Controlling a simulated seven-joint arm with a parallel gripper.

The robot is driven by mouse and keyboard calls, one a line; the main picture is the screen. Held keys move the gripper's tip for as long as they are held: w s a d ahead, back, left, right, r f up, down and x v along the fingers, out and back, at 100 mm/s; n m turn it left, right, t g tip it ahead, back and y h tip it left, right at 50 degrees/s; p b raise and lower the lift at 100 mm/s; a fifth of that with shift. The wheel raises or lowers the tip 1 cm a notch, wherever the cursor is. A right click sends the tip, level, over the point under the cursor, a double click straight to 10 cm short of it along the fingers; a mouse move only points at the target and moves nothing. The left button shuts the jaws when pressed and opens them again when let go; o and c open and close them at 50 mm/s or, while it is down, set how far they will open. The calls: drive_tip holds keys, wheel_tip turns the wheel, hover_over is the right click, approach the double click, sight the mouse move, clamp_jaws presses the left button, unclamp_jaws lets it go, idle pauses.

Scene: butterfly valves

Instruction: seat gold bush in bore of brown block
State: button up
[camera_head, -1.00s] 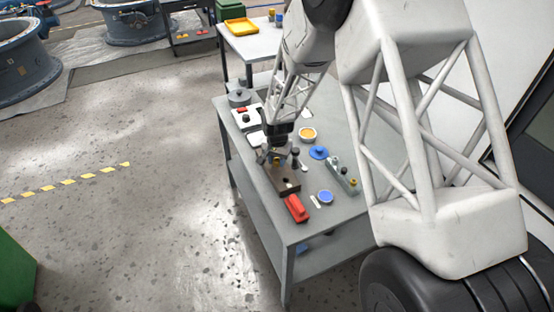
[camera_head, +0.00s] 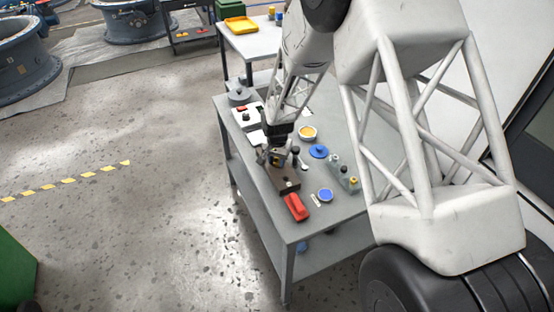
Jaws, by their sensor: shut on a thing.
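The brown block (camera_head: 289,186) lies on the grey workbench (camera_head: 318,226), behind a red piece. A dark opening shows on its top, near its front end. My gripper (camera_head: 277,163) points down over the rear part of the block. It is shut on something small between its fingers. A speck of gold colour shows at the fingertips, but the gold bush cannot be made out clearly. The fingers hide the rear of the block. I cannot tell whether the held thing touches the block or sits in a bore.
A red piece (camera_head: 296,207) lies just in front of the block. To its right are a blue-topped dish (camera_head: 325,195), a blue disc (camera_head: 318,151) and a grey holder (camera_head: 343,175) with small parts. An orange-filled dish (camera_head: 308,133) stands farther back. The bench's front right is clear.

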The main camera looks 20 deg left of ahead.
drive_tip(key=shift+f, duration=0.4)
idle(0.8)
drive_tip(key=o, duration=0.9)
drive_tip(key=shift+o, duration=1.1)
drive_tip(key=shift+s+d+f, duration=0.1)
drive_tip(key=shift+d+f, duration=0.05)
drive_tip(key=shift+o, duration=0.9)
wheel_tip(320, 180, up, 8)
drive_tip(key=shift+f, duration=0.2)
drive_tip(key=shift+r, duration=0.2)
